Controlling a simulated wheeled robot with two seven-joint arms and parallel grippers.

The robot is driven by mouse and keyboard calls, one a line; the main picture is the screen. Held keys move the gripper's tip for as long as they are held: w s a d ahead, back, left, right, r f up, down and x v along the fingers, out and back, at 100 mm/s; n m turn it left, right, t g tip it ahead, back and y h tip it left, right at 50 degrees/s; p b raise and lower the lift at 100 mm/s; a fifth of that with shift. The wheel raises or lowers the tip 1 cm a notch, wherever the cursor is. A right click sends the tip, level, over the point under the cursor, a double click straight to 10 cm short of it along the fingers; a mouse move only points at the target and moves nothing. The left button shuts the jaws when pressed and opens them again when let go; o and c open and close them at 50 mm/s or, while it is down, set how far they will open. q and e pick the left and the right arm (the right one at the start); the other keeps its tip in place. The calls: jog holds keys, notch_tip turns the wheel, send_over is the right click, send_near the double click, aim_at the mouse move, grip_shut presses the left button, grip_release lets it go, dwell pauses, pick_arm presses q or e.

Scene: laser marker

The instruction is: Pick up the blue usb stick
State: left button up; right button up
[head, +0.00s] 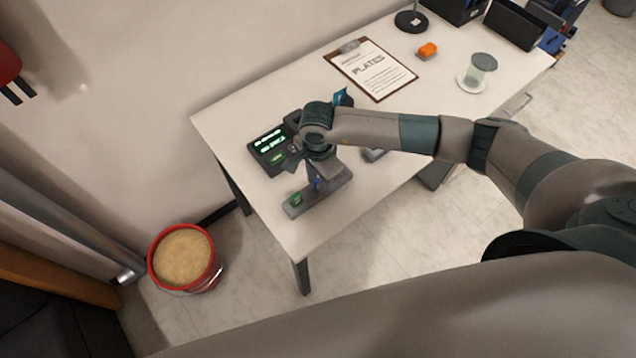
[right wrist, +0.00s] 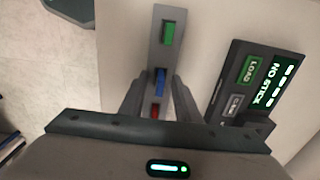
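The blue usb stick (right wrist: 160,82) sits in a narrow grey holder (right wrist: 156,55), between a green stick (right wrist: 168,33) and a red one (right wrist: 155,111). In the head view the blue stick (head: 316,185) shows small, beside my gripper. My right gripper (right wrist: 157,78) is open, with one finger on each side of the holder at the blue stick. I see gaps between the fingers and the stick; how far down the fingertips reach is unclear. In the head view my right wrist hides part of the holder. My left gripper is not in view.
A black marker unit (right wrist: 262,85) reading "NO STICK" and "LOAD" stands close beside the holder. A red bucket (head: 185,258) stands on the floor.

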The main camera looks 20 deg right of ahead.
jog(key=shift+c, duration=0.3)
grip_shut()
jog(key=shift+r, duration=0.2)
jog(key=shift+r+b, duration=0.5)
notch_tip(320, 180, up, 2)
jog(key=shift+w+r+b, duration=0.1)
jog(key=shift+r+b, duration=0.1)
jog(key=shift+b, duration=0.55)
jog(key=s+d+r+b, duration=0.4)
jog(key=d+r, duration=0.3)
jog(key=d, duration=0.4)
jog(key=shift+r+b, duration=0.15)
jog(key=shift+b, duration=0.15)
jog(key=shift+r, duration=0.1)
